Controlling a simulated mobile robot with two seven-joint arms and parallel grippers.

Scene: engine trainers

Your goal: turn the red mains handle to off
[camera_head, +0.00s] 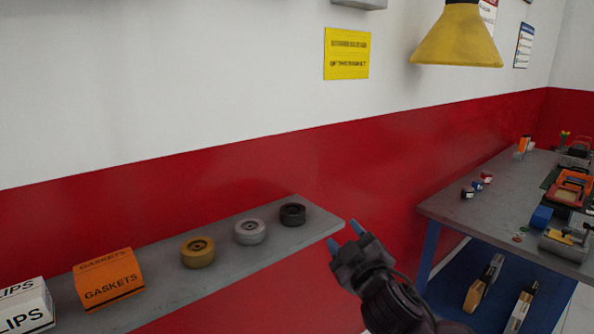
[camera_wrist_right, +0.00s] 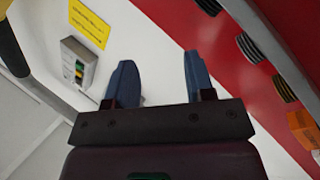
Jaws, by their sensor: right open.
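My right gripper (camera_head: 347,240) is open and empty, its two blue fingers apart, near the right end of the wall shelf in the head view. Its fingers also show in the right wrist view (camera_wrist_right: 159,64), with white and red wall beyond them. A grey wall box (camera_wrist_right: 76,65) with small green, yellow and red parts is at the upper left of the wrist view, apart from the fingers. I cannot make out a red handle on it for certain. In the head view only the bottom of a grey box (camera_head: 362,4) shows at the top edge. My left gripper is not in view.
A yellow sign (camera_head: 347,54) is on the wall below the box. A yellow lamp shade (camera_head: 458,38) hangs at the upper right. A grey shelf (camera_head: 318,222) holds tape rolls and boxes. A workbench (camera_head: 450,203) with parts stands at right. The white wall between is clear.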

